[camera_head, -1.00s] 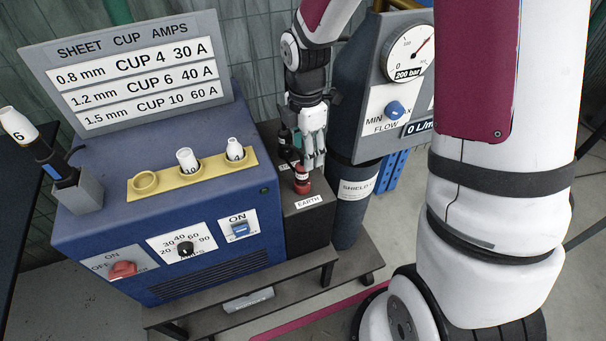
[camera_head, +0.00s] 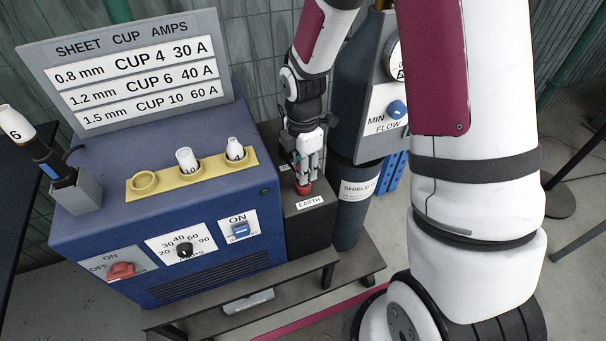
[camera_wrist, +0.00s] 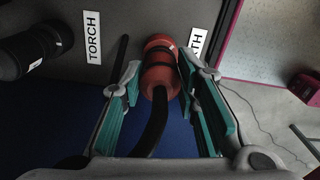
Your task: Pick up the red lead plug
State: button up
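The red lead plug (camera_wrist: 158,68) shows in the wrist view between my gripper's two fingers, with its black lead running down toward the palm. In the head view the red plug (camera_head: 303,188) sits on the dark box by the EARTH label, partly hidden by the fingers. My gripper (camera_head: 307,172) points down over it. In the wrist view my gripper (camera_wrist: 162,95) has its fingers apart, one on each side of the plug. The left finger stands a little clear of it; the right finger is close, and I cannot tell if it touches.
A black plug (camera_wrist: 28,48) by the TORCH label (camera_wrist: 93,38) is to the left in the wrist view. The blue welder (camera_head: 170,215) stands left of the dark box (camera_head: 310,225). A gas cylinder (camera_head: 348,215) stands close on the right.

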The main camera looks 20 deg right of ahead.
grip_shut()
jog(key=shift+r, duration=0.1)
jog(key=shift+r, duration=0.45)
jog(key=r, duration=0.1)
jog(key=s+r, duration=0.1)
jog(key=shift+r, duration=0.4)
jog(key=s+r+p, duration=0.1)
jog(key=s+p, duration=0.6)
jog(key=s, duration=0.8)
jog(key=shift+r+p, duration=0.2)
jog(key=shift+p, duration=0.2)
jog(key=shift+r+p, duration=0.35)
jog(key=shift+p, duration=0.1)
